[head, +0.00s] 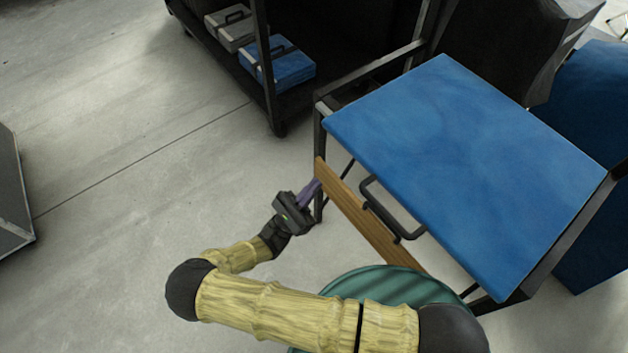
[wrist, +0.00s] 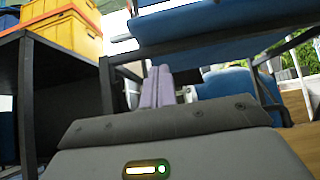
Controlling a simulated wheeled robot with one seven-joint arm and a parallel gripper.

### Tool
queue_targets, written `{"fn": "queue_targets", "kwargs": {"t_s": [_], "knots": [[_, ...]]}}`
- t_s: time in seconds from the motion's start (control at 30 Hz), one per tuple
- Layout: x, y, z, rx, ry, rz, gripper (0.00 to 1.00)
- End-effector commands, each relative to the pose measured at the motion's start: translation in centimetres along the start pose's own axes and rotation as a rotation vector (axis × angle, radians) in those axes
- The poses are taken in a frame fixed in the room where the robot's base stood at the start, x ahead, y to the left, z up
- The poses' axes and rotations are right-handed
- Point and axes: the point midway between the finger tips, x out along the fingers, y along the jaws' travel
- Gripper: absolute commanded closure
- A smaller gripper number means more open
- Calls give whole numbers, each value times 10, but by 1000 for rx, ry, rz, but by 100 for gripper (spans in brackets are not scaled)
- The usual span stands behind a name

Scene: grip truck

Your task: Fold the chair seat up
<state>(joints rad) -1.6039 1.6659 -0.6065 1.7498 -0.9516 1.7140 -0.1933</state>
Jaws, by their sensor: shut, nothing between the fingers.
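The blue chair seat (head: 460,165) lies flat, unfolded, in a dark metal frame in the head view. A wooden board (head: 375,226) with a black handle (head: 388,205) is below its near left edge. My gripper (head: 312,188) is shut and empty, lower than the seat, by the left end of the board. I cannot tell whether it touches the board or frame. In the wrist view my purple fingers (wrist: 156,87) lie together, pointing towards the space under a dark frame bar (wrist: 215,45). A blue surface (wrist: 200,22), apparently the seat, shows above that bar.
A dark cart (head: 262,70) with a blue case (head: 280,64) and a grey case (head: 230,28) stands behind on the left. Yellow crates (wrist: 65,25) show in the wrist view.

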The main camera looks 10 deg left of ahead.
Motion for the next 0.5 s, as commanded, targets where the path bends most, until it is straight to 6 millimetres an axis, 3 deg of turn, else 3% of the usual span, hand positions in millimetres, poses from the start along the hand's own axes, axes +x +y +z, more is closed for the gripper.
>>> {"fn": "queue_targets", "kwargs": {"t_s": [0.5], "knots": [[88,0,6,2,0,-4,100]]}}
